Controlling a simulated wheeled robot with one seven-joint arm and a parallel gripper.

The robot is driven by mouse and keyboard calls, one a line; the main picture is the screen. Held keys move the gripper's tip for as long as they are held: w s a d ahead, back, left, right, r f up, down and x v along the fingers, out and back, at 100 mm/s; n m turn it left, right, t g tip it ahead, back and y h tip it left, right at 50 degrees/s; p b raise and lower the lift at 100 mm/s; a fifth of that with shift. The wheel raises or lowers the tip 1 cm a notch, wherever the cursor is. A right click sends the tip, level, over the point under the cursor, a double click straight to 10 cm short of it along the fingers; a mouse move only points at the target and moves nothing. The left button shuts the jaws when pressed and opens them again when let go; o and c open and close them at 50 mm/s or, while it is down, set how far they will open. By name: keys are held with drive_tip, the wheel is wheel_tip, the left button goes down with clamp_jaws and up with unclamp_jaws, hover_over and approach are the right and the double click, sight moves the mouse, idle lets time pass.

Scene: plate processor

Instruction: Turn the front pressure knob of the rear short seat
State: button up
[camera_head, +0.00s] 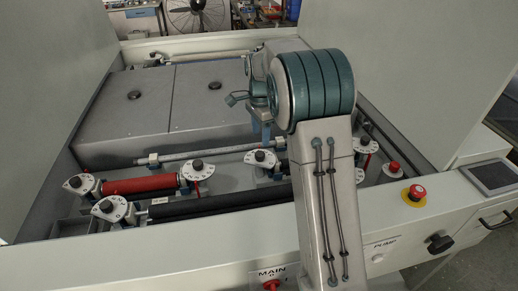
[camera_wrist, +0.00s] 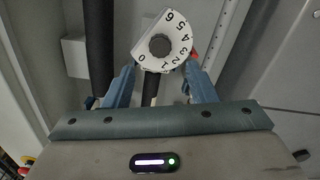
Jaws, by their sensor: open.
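In the wrist view, a black round pressure knob (camera_wrist: 160,46) sits on a white dial (camera_wrist: 173,33) with black numbers from 0 to 6. My gripper (camera_wrist: 163,78) is open, with one blue finger on each side below the dial. The knob lies just beyond the fingertips, roughly centred between them, and no contact shows. A similar dial with a knob (camera_head: 261,157) shows left of my arm. I cannot tell for certain which seat the wrist view shows.
In the head view, a red roller (camera_head: 140,185) and a black roller (camera_head: 220,202) lie between more dialled seats. A grey cover (camera_head: 210,90) fills the back left. A red emergency button (camera_head: 417,191) sits on the front rail. A dark roller (camera_wrist: 100,45) runs left of the dial.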

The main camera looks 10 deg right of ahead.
sight(260, 154)
wheel_tip(260, 154, down, 8)
drive_tip(key=shift+r+p, duration=0.1)
drive_tip(key=shift+p, duration=0.5)
drive_tip(key=shift+a, duration=0.1)
drive_tip(key=c, duration=1)
